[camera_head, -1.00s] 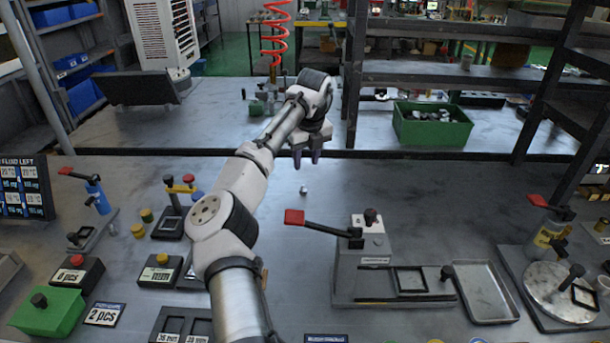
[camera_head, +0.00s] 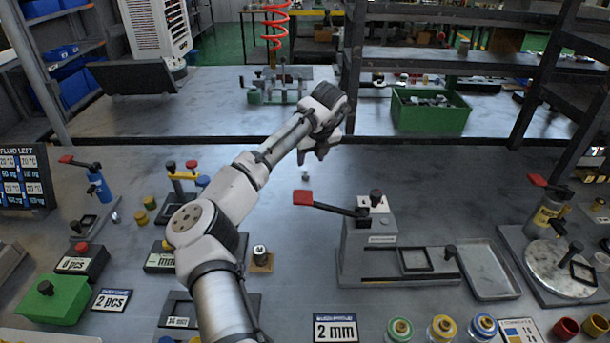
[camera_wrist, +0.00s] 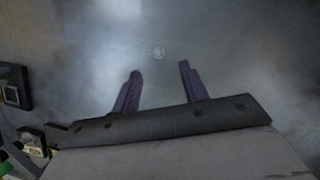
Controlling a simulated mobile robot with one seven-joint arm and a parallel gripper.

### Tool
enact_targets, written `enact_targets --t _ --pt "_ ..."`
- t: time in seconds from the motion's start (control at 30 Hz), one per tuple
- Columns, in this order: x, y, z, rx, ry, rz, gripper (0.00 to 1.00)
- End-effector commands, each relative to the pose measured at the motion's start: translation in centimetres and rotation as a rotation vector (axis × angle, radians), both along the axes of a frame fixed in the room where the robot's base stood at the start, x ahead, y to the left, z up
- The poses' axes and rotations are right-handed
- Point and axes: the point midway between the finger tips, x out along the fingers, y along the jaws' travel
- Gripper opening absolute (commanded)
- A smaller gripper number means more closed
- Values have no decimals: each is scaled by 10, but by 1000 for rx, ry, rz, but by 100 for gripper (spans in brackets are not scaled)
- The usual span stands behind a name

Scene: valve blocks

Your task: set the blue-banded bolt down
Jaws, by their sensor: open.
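A small pale piece, likely the bolt (camera_head: 305,175), stands on the grey bench just below and left of my gripper (camera_head: 315,156) in the head view. It is too small to make out a blue band. In the wrist view a small round piece (camera_wrist: 159,53) lies on the bench, just beyond the gap between my two purple fingers (camera_wrist: 160,70). The fingers are spread with nothing between them. My gripper is apart from the piece, above the bench.
A grey press block (camera_head: 368,245) with a red-handled lever (camera_head: 303,198) stands right of the piece. A metal tray (camera_head: 488,270) lies beyond it. Several colour-ringed parts (camera_head: 442,328) line the front edge. A small wooden pad (camera_head: 262,263) holds a round-topped part.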

Motion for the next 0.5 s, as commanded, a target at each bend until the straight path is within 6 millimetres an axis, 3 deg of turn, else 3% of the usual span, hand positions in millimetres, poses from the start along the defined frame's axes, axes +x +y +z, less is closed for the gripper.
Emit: enact_targets --t 0.27,0.5 --pt "9 4 -21 1 0 0 44" --pt "21 12 -52 1 1 -1 44"
